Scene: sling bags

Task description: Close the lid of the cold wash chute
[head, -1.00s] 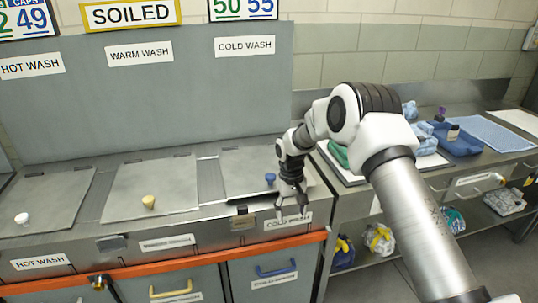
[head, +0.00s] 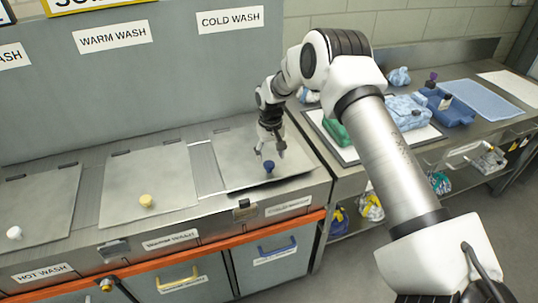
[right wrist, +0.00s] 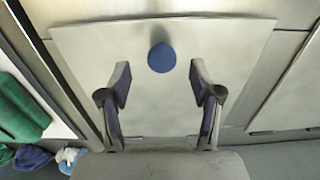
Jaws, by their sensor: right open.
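The cold wash chute lid (head: 232,160) is a grey metal plate with a blue knob (head: 268,167) near its front edge. It lies almost flat over its opening; a dark strip shows under its front edge, and I cannot tell whether it is fully seated. My right gripper (head: 270,155) is open and empty, pointing down just above and behind the knob. In the right wrist view, the lid (right wrist: 80,60) fills the middle, and the knob (right wrist: 161,57) is just beyond the open fingertips (right wrist: 160,78), centred between them. My left gripper is out of view.
The warm wash lid (head: 130,185) with a yellow knob and the hot wash lid (head: 40,210) with a white knob lie flat to the left. A grey back panel (head: 130,85) rises behind. A counter with folded cloths and a blue tray (head: 447,108) stands right.

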